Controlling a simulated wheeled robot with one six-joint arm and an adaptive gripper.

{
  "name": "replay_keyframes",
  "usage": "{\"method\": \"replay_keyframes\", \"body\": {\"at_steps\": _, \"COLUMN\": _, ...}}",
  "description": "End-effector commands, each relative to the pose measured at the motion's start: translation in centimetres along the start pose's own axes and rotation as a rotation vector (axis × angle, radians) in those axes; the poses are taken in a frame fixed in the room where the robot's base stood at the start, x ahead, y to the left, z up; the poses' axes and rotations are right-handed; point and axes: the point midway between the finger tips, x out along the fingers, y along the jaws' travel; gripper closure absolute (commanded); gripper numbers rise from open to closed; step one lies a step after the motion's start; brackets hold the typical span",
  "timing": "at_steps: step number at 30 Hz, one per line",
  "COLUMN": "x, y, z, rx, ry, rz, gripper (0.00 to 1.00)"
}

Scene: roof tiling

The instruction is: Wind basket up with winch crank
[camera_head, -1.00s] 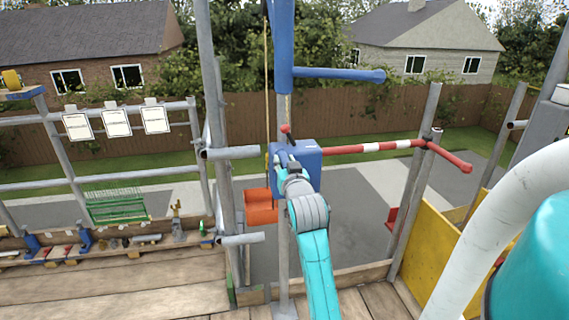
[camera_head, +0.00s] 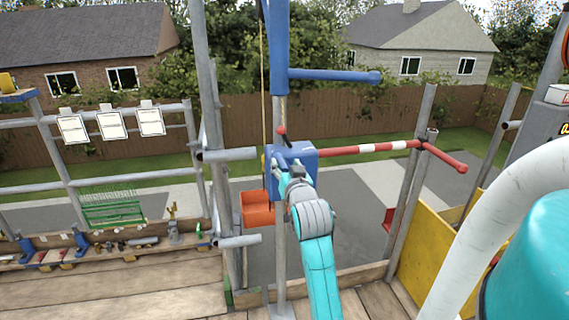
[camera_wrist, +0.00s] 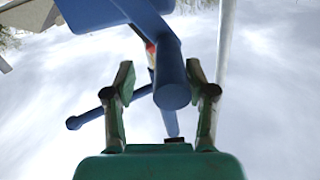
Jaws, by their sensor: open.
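The blue winch box (camera_head: 303,153) is mounted on the grey post, with a red-knobbed lever (camera_head: 282,131) on top. The orange basket (camera_head: 257,208) hangs low beside the post, below the rope (camera_head: 264,100). My gripper (camera_head: 290,168) is right in front of the winch box, which partly hides behind it. In the wrist view my gripper (camera_wrist: 160,72) is open. A blue round-ended bar (camera_wrist: 172,94), which looks like the crank handle, shows between its fingers, nearer the right one. I cannot tell whether they touch.
A blue hoist arm (camera_head: 335,76) sticks out above the winch. A red-and-white rail (camera_head: 370,149) runs right from behind the winch box. Grey scaffold tubes (camera_head: 228,154) stand close on the left. A yellow panel (camera_head: 430,245) is at right.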

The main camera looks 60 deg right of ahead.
Motion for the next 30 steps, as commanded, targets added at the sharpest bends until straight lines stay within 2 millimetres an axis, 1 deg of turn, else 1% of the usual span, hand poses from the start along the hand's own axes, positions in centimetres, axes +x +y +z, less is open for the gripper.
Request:
{"method": "replay_keyframes", "body": {"at_steps": 1, "x": -0.9, "y": 0.0, "z": 0.1, "rx": 0.0, "ry": -0.001, "rz": 0.0, "gripper": 0.44}}
{"method": "replay_keyframes", "body": {"at_steps": 6, "x": -3.5, "y": 0.0, "z": 0.0, "rx": 0.0, "ry": 0.001, "rz": 0.001, "gripper": 0.44}}
{"method": "replay_keyframes", "body": {"at_steps": 9, "x": -4.5, "y": 0.0, "z": 0.0, "rx": 0.0, "ry": 0.0, "rz": 0.001, "gripper": 0.44}}
{"method": "replay_keyframes", "body": {"at_steps": 12, "x": -5.1, "y": 0.0, "z": 0.0, "rx": 0.0, "ry": 0.001, "rz": 0.001, "gripper": 0.44}}
{"method": "replay_keyframes", "body": {"at_steps": 30, "x": -5.3, "y": 0.0, "z": 0.0, "rx": 0.0, "ry": 0.001, "rz": 0.0, "gripper": 0.44}}
